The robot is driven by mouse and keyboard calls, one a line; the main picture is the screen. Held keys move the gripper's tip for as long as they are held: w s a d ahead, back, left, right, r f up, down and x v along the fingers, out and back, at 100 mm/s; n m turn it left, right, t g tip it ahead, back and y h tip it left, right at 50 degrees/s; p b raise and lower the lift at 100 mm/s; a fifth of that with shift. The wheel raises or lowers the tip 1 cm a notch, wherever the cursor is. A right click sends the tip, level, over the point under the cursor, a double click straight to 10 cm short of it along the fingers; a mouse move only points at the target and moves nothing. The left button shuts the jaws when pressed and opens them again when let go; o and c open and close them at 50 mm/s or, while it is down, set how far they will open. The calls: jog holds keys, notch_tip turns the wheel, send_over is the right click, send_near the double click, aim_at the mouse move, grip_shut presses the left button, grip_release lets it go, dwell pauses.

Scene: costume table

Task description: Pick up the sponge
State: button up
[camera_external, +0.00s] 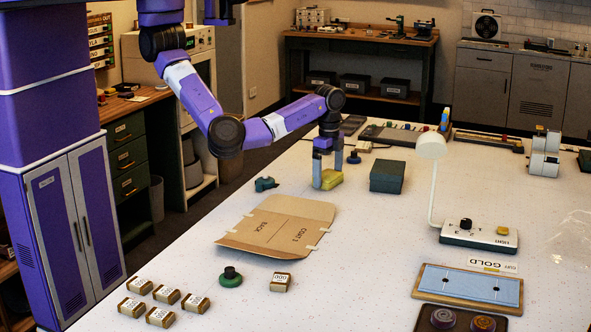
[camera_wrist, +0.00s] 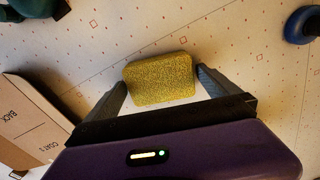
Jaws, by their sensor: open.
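The sponge (camera_external: 330,180) is a yellow block lying on the white table, in the external view just left of a dark green box. In the wrist view the yellow sponge (camera_wrist: 160,79) shows speckled and slightly tilted. My gripper (camera_external: 328,184) points down over it. In the wrist view my gripper (camera_wrist: 160,82) is open, with one dark finger at each side of the sponge. The right finger is close to the sponge's edge; I cannot tell whether either finger touches it.
A dark green box (camera_external: 387,176) stands right of the sponge. A small teal object (camera_external: 265,184) lies to the left. A flat cardboard pattern (camera_external: 280,224) lies in front. A blue-knobbed object (camera_external: 354,157) stands behind. A white lamp (camera_external: 432,148) rises further right.

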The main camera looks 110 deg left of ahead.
jog(key=c, duration=1.1)
jog(key=shift+r, duration=0.1)
jog(key=shift+c, duration=0.2)
